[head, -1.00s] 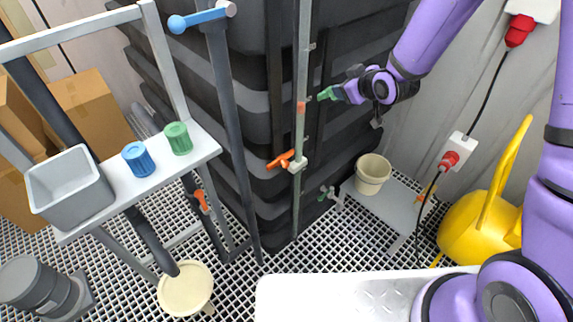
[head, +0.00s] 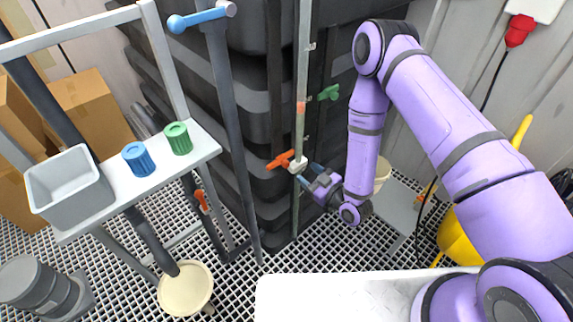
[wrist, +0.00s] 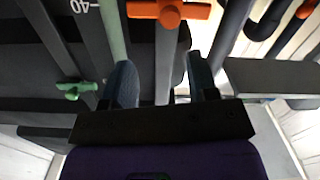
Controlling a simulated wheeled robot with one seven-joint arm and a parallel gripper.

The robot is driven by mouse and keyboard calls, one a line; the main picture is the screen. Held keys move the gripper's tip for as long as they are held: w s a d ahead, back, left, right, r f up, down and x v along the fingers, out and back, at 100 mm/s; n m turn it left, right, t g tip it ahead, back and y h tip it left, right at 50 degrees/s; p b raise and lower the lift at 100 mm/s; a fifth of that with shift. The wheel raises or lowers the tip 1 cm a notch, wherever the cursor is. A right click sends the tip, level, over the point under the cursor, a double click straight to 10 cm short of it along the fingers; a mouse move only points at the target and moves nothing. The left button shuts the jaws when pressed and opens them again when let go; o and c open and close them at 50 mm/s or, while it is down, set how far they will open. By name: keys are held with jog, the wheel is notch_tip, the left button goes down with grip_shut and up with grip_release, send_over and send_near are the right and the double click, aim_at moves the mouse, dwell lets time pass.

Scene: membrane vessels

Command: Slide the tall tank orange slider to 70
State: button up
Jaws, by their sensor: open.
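The orange slider (head: 281,159) is a T-shaped handle on the front of the tall black tank, beside a pale vertical tube. In the wrist view the orange slider (wrist: 168,11) shows at the top, beyond the fingertips. My gripper (head: 308,174) is just right of and below the slider, apart from it. In the wrist view my gripper (wrist: 162,72) is open, with a grey rail running between its two fingers and nothing gripped. A green slider (head: 328,93) sits higher on the tank; it also shows in the wrist view (wrist: 75,90). An upside-down "40" is printed near the rail.
The pale green tube (head: 301,70) stands close to the fingers, with a white fitting (head: 298,165) at slider height. A blue-handled valve pipe (head: 202,17) is left of the tank. A white shelf (head: 190,160) with blue and green cups is further left. A yellow can (head: 455,240) is at right.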

aim_at(288, 166)
jog(key=x, duration=0.6)
jog(key=s+a+f+x, duration=0.1)
jog(key=x, duration=0.2)
jog(key=shift+w+f, duration=0.1)
jog(key=shift+w, duration=0.05)
jog(key=shift+c, duration=0.5)
